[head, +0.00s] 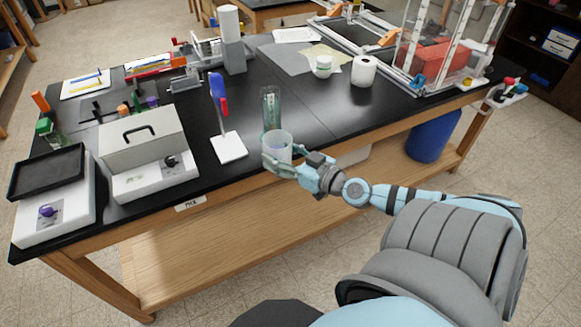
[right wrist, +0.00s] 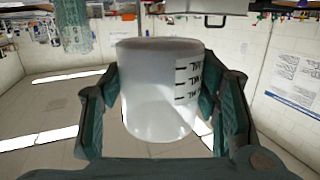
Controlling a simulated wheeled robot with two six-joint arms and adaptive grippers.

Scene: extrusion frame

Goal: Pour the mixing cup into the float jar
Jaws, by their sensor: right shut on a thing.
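The mixing cup (head: 278,146) is a translucent white cup near the front edge of the black bench. My right gripper (head: 279,164) is shut around its sides. In the head view the cup looks about upright; its contents are hard to make out. The right wrist view shows the cup (right wrist: 160,90) between both fingers (right wrist: 160,105), with dark volume marks that appear upside down. The float jar (head: 270,105) is a tall, clear greenish cylinder standing just behind the cup, its lower part partly hidden. It also shows at the upper left of the right wrist view (right wrist: 75,32). My left gripper is out of view.
A white stand (head: 229,147) with a blue and red upright is left of the jar. A grey box with a handle (head: 142,140) and a black tray (head: 47,172) are farther left. A white roll (head: 364,71) stands at the right.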

